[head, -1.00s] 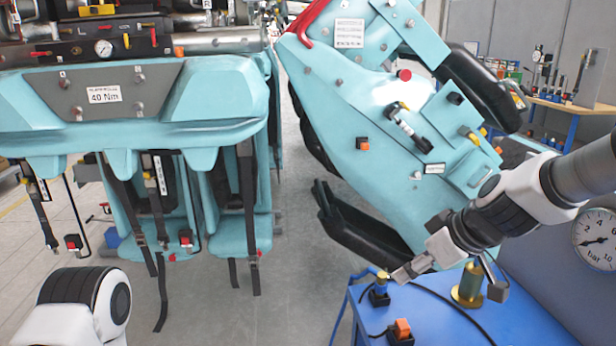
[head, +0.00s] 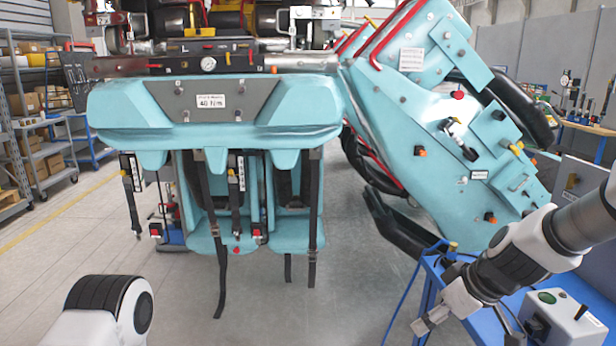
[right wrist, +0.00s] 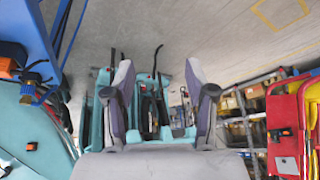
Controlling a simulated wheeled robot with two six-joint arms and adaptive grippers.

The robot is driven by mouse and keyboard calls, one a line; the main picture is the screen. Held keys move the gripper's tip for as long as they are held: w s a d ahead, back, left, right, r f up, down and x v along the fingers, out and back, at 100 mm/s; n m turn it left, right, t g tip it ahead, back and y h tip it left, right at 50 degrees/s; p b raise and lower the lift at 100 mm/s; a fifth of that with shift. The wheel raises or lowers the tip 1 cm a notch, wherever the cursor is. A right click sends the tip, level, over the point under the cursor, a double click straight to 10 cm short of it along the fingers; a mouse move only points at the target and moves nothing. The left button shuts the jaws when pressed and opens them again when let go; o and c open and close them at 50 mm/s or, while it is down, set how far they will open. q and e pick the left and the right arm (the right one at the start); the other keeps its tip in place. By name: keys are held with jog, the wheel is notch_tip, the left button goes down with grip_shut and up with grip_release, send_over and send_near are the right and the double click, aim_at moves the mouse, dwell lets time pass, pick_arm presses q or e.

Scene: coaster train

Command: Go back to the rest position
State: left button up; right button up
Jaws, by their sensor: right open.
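My right gripper (head: 460,324) is low at the right in the head view, over the left edge of the blue bench. In the right wrist view its two fingers (right wrist: 160,95) stand wide apart with nothing held between them. Behind them, at a distance, are the turquoise seats (right wrist: 146,112) and the floor. Of my left arm only a white and black link shows at the lower left of the head view; the left gripper is out of view.
The turquoise coaster car (head: 215,110) with hanging straps stands ahead. A raised turquoise panel (head: 425,125) leans at its right. The blue bench (head: 560,295) with a grey-white control box (head: 560,322) is at the lower right. Shelves (head: 38,150) stand far left. The middle floor is clear.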

jog(key=s+f+g, duration=0.2)
jog(key=s+f, duration=0.2)
jog(key=f, duration=0.3)
jog(key=s+d+f+g+h+p, duration=0.1)
jog(key=s+f+g, duration=0.1)
jog(key=s+f, duration=0.45)
jog(key=s+f+g, duration=0.2)
jog(key=s+f, duration=0.1)
jog(key=f, duration=0.6)
jog(key=s+d+f+m+g+h, duration=0.1)
jog(key=s+d+f+m, duration=0.1)
jog(key=s+f, duration=0.55)
jog(key=s+d+f+m+g+h, duration=0.15)
jog(key=s+f, duration=0.25)
jog(key=s, duration=0.7)
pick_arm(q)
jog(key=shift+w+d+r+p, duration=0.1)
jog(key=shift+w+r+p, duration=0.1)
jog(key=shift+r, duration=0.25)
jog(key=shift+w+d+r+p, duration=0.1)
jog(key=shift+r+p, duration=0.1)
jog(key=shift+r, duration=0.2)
pick_arm(e)
jog(key=w+m+t, duration=0.2)
jog(key=w+a+m+t, duration=0.1)
jog(key=w+t, duration=0.1)
jog(key=shift+w+r+m, duration=0.15)
jog(key=shift+w+m, duration=0.05)
jog(key=shift+m, duration=0.15)
